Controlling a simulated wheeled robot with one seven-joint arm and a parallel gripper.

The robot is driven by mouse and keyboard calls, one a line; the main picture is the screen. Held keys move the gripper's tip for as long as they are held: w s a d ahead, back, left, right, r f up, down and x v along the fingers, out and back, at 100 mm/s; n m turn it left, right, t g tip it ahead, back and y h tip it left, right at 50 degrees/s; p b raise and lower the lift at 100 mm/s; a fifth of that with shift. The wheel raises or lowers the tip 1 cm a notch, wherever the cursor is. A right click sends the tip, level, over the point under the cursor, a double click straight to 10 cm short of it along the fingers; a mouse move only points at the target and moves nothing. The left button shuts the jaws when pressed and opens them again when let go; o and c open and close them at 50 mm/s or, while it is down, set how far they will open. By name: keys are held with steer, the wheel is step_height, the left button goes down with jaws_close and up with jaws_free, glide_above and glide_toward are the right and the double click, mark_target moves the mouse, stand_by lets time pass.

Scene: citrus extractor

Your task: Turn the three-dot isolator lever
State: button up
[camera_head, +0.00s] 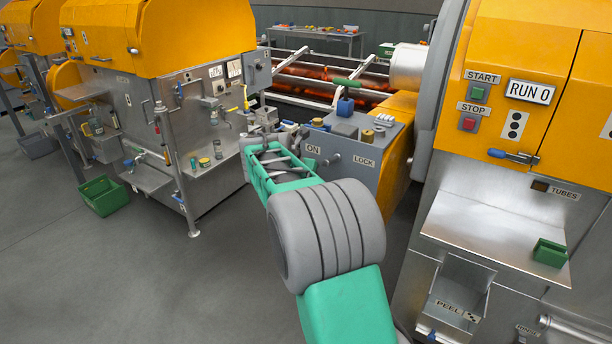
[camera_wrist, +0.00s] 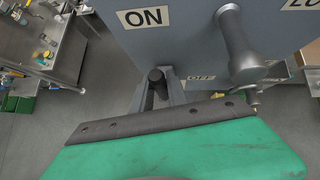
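The grey isolator box (camera_head: 357,150) stands at the middle of the head view, with ON and LOCK plates on its front. In the wrist view its face (camera_wrist: 190,30) shows ON at upper left and OFF lower down. A grey lever (camera_wrist: 238,45) juts from that face to the right of ON; it also shows in the head view (camera_head: 333,160). I cannot make out a three-dot mark. My gripper (camera_wrist: 158,88) is left of and below this lever, apart from it.
An orange machine (camera_head: 510,80) with START and STOP buttons stands at right, another (camera_head: 190,40) at left. A green bin (camera_head: 104,196) sits on the floor. Grey floor at lower left is clear.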

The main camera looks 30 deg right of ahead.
steer(key=o, duration=0.4)
steer(key=v, duration=0.7)
steer(key=shift+a+r+b, duration=0.25)
steer(key=shift+b, duration=0.15)
steer(key=shift+s, duration=0.1)
